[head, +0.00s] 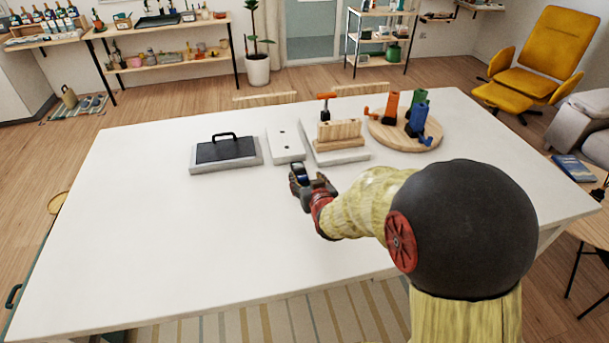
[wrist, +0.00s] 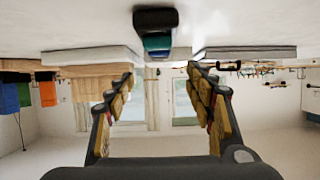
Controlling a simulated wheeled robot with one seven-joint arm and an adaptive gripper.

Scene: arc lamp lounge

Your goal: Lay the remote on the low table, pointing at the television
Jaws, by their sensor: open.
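A small dark object with teal and blue bands (wrist: 155,32) lies just beyond the fingertips, against the white table top. In the head view a dark bluish piece shows at the fingertips, partly hidden by the gripper. I cannot tell whether it is the remote. No television is recognisable.
The table's left and front are clear. A small wooden table (head: 590,233) stands at right.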

